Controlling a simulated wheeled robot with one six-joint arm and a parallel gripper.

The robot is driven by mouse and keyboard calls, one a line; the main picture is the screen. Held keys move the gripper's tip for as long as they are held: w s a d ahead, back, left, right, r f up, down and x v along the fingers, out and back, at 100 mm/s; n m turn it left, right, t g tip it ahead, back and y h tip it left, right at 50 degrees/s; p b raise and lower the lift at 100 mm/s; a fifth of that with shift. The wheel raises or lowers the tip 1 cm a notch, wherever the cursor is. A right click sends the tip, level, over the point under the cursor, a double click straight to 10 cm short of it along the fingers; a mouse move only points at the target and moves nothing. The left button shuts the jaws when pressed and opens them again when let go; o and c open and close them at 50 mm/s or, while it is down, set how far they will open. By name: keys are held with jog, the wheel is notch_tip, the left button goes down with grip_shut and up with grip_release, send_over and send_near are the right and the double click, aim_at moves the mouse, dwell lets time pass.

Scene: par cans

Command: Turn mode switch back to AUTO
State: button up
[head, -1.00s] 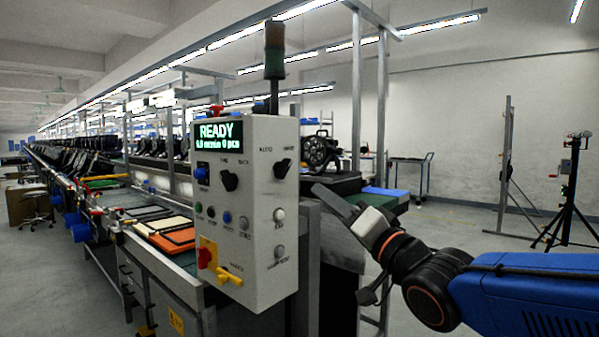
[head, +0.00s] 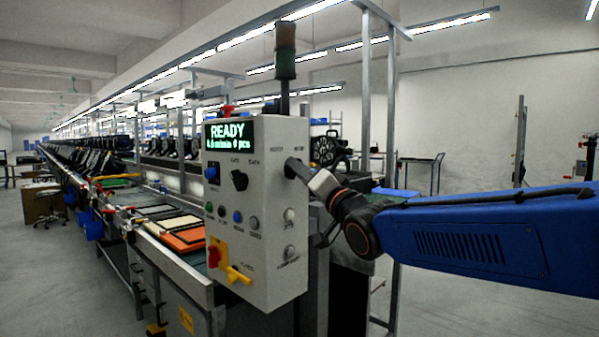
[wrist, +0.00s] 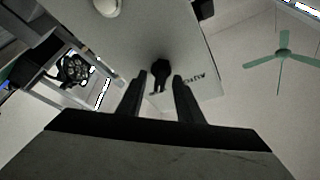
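The mode switch (wrist: 160,71) is a black knob on the grey control panel (head: 258,195). In the wrist view it sits between my gripper's two fingertips (wrist: 160,84), just beyond them, with a gap on each side. Printed lettering shows on the panel to its right, too small to read surely. In the head view my gripper (head: 292,168) is at the panel's upper right and hides the switch. My gripper is open, and no contact with the knob can be made out. Which label the knob points to I cannot tell.
The panel also carries a green READY display (head: 228,132), another black knob (head: 239,180), a blue switch (head: 211,174), several buttons and a red and yellow switch (head: 214,252). A signal tower (head: 285,55) stands above it. The conveyor line runs off left.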

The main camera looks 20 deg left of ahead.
jog(key=shift+w+a+r, duration=0.1)
jog(key=shift+w+a, duration=0.1)
jog(key=shift+a, duration=0.05)
jog(key=shift+c, duration=0.4)
grip_shut()
jog(key=shift+n, duration=0.3)
jog(key=shift+w+d+n+g+y, duration=0.1)
jog(key=shift+n+g+y, duration=0.6)
jog(key=shift+n+g, duration=1.95)
jog(key=shift+w+a+n+g+y, duration=0.1)
jog(key=shift+n+g+y, duration=0.55)
jog(key=shift+n, duration=4.05)
jog(key=shift+d+n+g+y, duration=0.1)
jog(key=shift+n+g+y, duration=1.1)
jog(key=shift+n, duration=2.45)
jog(key=shift+n+g+h, duration=0.3)
jog(key=shift+g+h, duration=0.15)
jog(key=shift+g, duration=0.15)
